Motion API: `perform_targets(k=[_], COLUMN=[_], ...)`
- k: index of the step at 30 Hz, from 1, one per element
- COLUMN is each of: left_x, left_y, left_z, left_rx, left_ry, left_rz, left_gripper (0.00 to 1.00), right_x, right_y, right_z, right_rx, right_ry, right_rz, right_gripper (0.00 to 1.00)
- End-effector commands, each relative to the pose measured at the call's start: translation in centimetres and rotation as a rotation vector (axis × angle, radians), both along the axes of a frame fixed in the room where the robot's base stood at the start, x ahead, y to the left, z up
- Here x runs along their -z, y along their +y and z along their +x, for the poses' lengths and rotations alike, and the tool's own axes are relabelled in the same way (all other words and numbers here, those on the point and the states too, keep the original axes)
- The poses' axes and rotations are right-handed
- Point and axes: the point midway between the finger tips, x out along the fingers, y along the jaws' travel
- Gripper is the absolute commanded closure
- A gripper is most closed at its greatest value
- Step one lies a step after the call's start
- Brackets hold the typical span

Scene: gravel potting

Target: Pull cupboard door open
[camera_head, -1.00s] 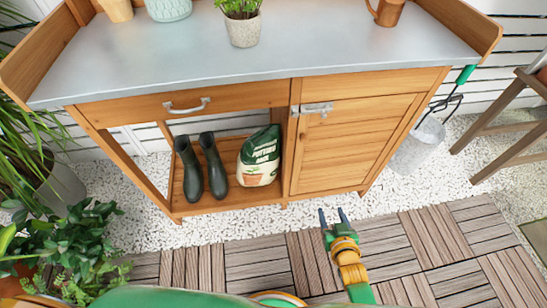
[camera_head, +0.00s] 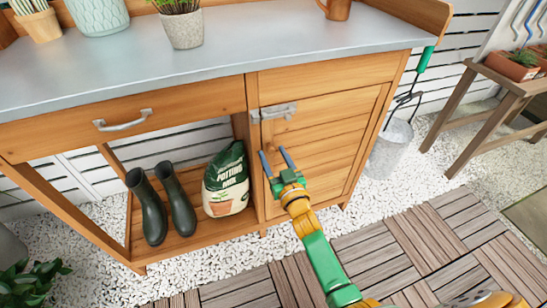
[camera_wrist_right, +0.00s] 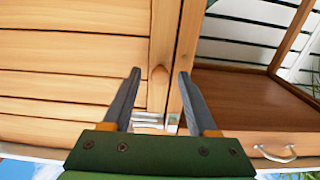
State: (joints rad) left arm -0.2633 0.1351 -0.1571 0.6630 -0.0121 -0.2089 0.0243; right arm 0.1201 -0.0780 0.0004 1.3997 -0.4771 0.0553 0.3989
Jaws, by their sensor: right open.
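The wooden cupboard door (camera_head: 325,130) is closed under the right half of the bench. A metal latch (camera_head: 274,112) sits at its upper left corner; it also shows low in the right wrist view (camera_wrist_right: 150,121). My right gripper (camera_head: 275,158) is open in front of the door's left edge, below the latch, with its fingers pointing at the door. In the right wrist view, a rounded wooden knob (camera_wrist_right: 158,74) shows between the fingertips (camera_wrist_right: 160,76), with a gap on both sides. I cannot tell how far the fingertips are from the door. My left gripper is not in view.
Left of the door, an open shelf holds dark boots (camera_head: 165,205) and a potting mix bag (camera_head: 226,182). A drawer handle (camera_head: 123,120) sticks out above. A metal bucket (camera_head: 390,148) stands right of the cupboard. The paving before the door is clear.

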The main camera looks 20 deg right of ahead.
Motion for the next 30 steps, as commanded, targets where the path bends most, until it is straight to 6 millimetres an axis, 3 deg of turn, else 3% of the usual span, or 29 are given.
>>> perform_targets(k=[1,7,30], left_x=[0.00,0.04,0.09], left_y=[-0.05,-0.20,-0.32], left_z=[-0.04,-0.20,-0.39], left_rx=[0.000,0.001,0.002], left_ry=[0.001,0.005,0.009], left_rz=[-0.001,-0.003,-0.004], left_gripper=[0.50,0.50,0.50], right_x=[-0.01,0.02,0.06], right_y=[0.00,0.00,0.01], right_z=[-0.01,-0.03,-0.05], right_rx=[0.000,0.000,0.000], right_ry=[0.000,0.000,0.001], right_rz=[0.000,0.000,0.000], right_gripper=[0.46,1.00,1.00])
